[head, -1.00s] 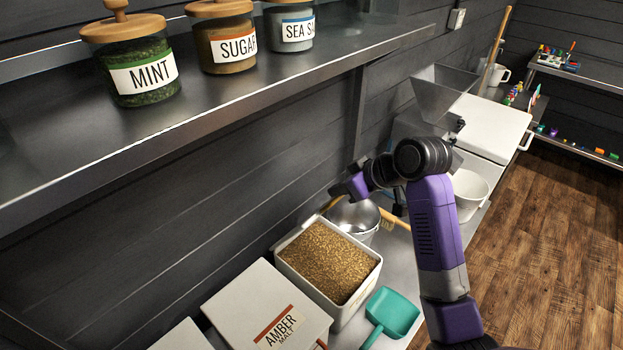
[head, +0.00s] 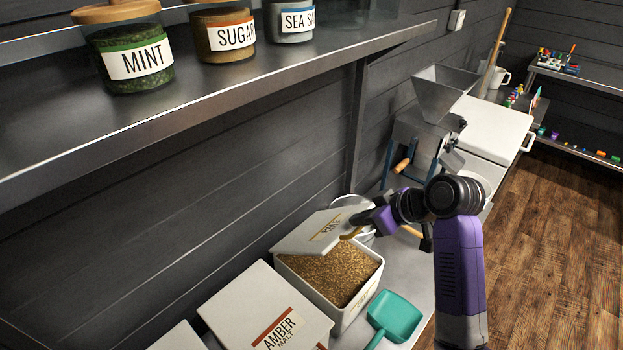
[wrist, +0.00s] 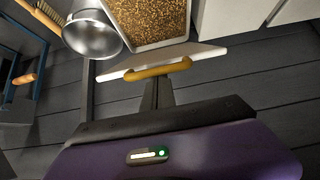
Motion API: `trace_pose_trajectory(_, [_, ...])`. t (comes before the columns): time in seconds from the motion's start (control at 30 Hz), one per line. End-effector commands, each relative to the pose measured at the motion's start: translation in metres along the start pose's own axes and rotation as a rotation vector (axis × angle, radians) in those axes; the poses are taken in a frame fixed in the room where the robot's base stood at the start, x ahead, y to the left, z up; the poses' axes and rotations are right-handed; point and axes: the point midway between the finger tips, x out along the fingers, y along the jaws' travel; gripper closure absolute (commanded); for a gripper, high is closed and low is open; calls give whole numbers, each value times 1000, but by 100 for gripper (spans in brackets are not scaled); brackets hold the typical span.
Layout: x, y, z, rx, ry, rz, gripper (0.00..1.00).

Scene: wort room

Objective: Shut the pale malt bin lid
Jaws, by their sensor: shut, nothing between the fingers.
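The pale malt bin (head: 358,305) is a white box full of tan grain on the counter. Its white lid (head: 300,236), with a label partly reading PALE, is tilted over the wall side of the bin, partway down, with grain showing beneath. The lid's ochre handle (head: 352,233) is at its free edge. In the wrist view the lid (wrist: 205,51) shows nearly edge-on, with the handle (wrist: 158,71) across it. My gripper (head: 366,219) is shut and empty, its tips (wrist: 153,84) at the lid's outer face by the handle; contact is hard to tell.
The closed amber malt bin (head: 262,300) stands beside it on the near side. A teal scoop (head: 396,316) lies on the counter in front. A metal bowl (wrist: 92,34) is beside the bin, and a mill (head: 428,130) stands farther along. A shelf with jars (head: 130,60) overhangs the counter.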

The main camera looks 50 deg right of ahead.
Motion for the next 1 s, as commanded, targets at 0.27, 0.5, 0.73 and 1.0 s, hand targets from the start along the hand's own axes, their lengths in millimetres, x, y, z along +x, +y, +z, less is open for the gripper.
trace_pose_trajectory(0.27, [7, 0, 33, 3, -1, -1, 100])
trace_pose_trajectory(0.5, [8, 0, 50, 1, 0, -1, 100])
trace_pose_trajectory(0.73, [11, 0, 57, 1, 0, 0, 100])
trace_pose_trajectory(1.0, [21, 0, 84, 3, -1, 0, 100])
